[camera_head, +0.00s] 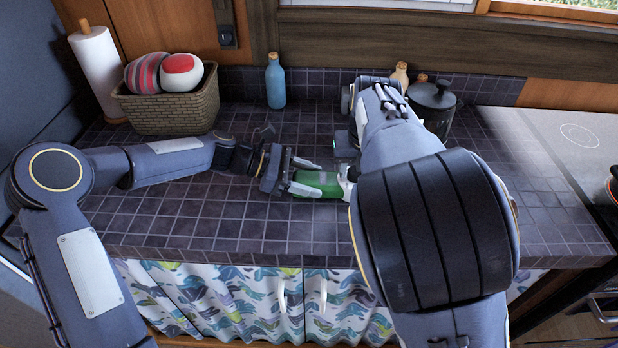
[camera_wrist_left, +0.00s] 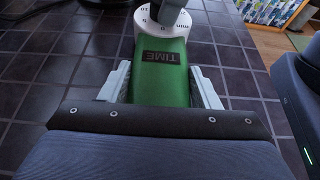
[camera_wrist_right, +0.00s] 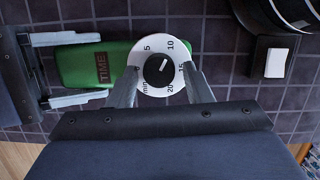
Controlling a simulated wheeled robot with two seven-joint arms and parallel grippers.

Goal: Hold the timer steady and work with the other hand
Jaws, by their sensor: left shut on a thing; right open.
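The timer has a green body (camera_head: 318,183) marked TIME and a white dial (camera_wrist_right: 152,84) with minute numbers and a black knob (camera_wrist_right: 158,70). It lies on the dark tiled counter. My left gripper (camera_wrist_left: 162,82) is shut on the green body, one finger along each side. My right gripper (camera_wrist_right: 162,84) is open, with its fingers on either side of the dial and knob. I cannot tell whether they touch it. In the head view my right forearm hides most of the right gripper and part of the dial.
A blue bottle (camera_head: 275,82) stands at the back. A dark pot (camera_head: 434,105) is right of my right arm. The counter front (camera_head: 215,235) is clear.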

